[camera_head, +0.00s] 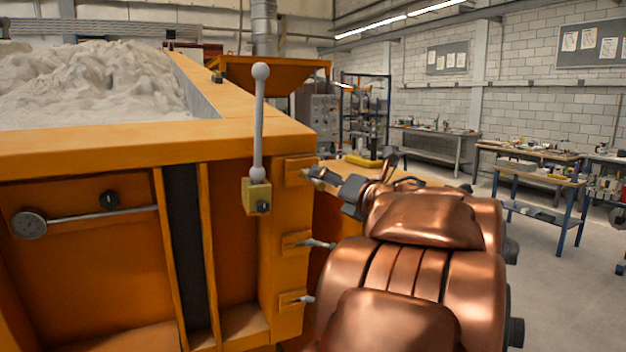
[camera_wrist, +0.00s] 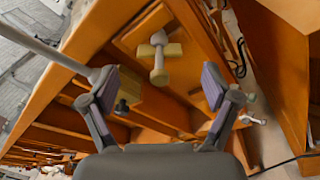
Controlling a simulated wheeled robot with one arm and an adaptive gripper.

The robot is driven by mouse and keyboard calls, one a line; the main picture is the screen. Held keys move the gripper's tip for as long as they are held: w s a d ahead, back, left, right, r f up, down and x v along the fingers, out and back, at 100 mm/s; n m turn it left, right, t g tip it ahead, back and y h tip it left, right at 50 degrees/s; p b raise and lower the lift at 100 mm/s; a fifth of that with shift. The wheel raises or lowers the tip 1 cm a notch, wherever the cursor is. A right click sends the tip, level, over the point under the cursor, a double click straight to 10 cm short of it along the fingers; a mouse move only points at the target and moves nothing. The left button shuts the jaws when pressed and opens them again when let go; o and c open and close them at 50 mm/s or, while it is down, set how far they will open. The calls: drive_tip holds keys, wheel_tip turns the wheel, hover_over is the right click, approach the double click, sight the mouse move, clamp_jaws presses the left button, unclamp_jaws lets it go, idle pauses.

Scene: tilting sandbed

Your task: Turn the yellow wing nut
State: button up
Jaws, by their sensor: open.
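The yellow wing nut (camera_wrist: 158,52) shows in the wrist view, with pale yellow wings and a rounded stem end, on an orange bracket plate. My gripper (camera_wrist: 160,86) is open, its two padded fingers spread wide apart. The nut appears between and beyond the fingertips, and neither finger visibly touches it. In the head view my gripper (camera_head: 334,184) is beside the top bracket at the sandbed's right corner. The nut is mostly hidden or too small to make out clearly there.
The orange sandbed (camera_head: 90,147) holds pale sand. A grey ball-topped lever (camera_head: 259,120) rises from a yellow block (camera_head: 256,196) left of my gripper. Grey wing nuts sit on the middle (camera_head: 318,244) and lower (camera_head: 302,299) brackets. Open floor lies at right.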

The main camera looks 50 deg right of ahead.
sight(309, 177)
drive_tip(key=shift+p+x, duration=0.9)
drive_tip(key=shift+x, duration=2.6)
drive_tip(key=c, duration=1.2)
